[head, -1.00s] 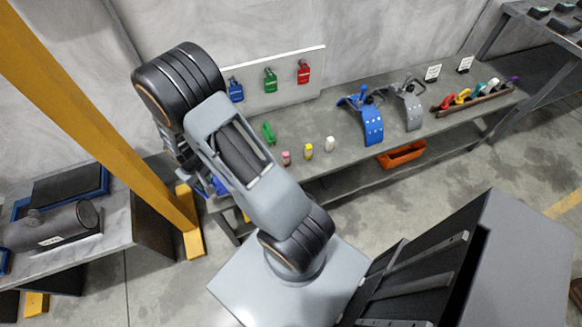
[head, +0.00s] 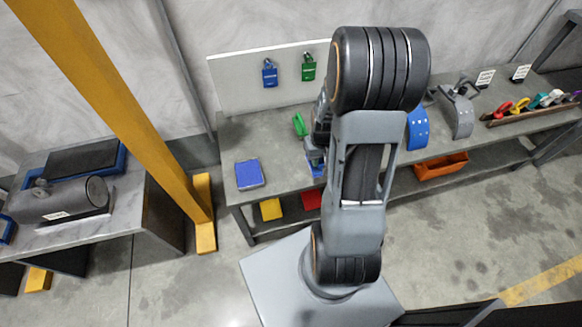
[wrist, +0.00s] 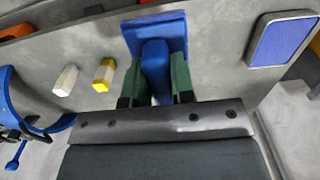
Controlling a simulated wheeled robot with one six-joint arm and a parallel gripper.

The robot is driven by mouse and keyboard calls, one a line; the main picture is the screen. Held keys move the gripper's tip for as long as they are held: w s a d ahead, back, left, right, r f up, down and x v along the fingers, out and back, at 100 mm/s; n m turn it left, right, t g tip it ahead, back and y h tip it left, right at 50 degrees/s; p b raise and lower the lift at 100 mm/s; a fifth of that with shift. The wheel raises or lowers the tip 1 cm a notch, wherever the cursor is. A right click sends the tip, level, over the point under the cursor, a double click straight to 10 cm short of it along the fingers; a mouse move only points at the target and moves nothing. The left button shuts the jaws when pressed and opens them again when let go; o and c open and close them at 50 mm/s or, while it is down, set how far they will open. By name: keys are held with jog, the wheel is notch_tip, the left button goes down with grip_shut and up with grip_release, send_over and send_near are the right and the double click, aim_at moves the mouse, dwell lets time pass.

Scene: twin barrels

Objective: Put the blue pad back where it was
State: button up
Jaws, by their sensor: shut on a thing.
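A flat blue pad (head: 249,174) lies on the left end of the grey bench; in the wrist view it shows at the upper right as a blue face in a grey rim (wrist: 283,38). My gripper (wrist: 155,85) has green fingers and is shut on a blue handled piece (wrist: 155,32). This piece has a square blue plate beyond its handle. In the head view its blue shows at my gripper (head: 316,166), to the right of the flat pad and apart from it. I cannot tell whether the plate touches the bench.
A white block (wrist: 66,80) and a yellow-and-white block (wrist: 104,75) stand left of the gripper. A green item (head: 300,124) and a panel with padlocks (head: 235,85) are behind. A yellow post (head: 110,100) rises left of the bench. An orange bin (head: 441,165) is below.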

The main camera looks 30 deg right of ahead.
jog(key=w+a+f, duration=0.1)
jog(key=w+f, duration=0.1)
jog(key=w, duration=0.1)
jog(key=w+a+f, duration=0.2)
jog(key=w+f, duration=0.1)
jog(key=w+a+f+b, duration=0.1)
jog(key=w+f, duration=0.2)
jog(key=w, duration=0.1)
jog(key=shift+a, duration=0.3)
jog(key=shift+w+a+f, duration=0.1)
jog(key=shift+w+f, duration=0.15)
jog(key=shift+f, duration=0.15)
jog(key=shift+w+f+b, duration=0.15)
jog(key=shift+f+b, duration=0.2)
jog(key=shift+f, duration=1.25)
jog(key=shift+f, duration=0.1)
jog(key=shift+f, duration=0.15)
jog(key=o, duration=0.8)
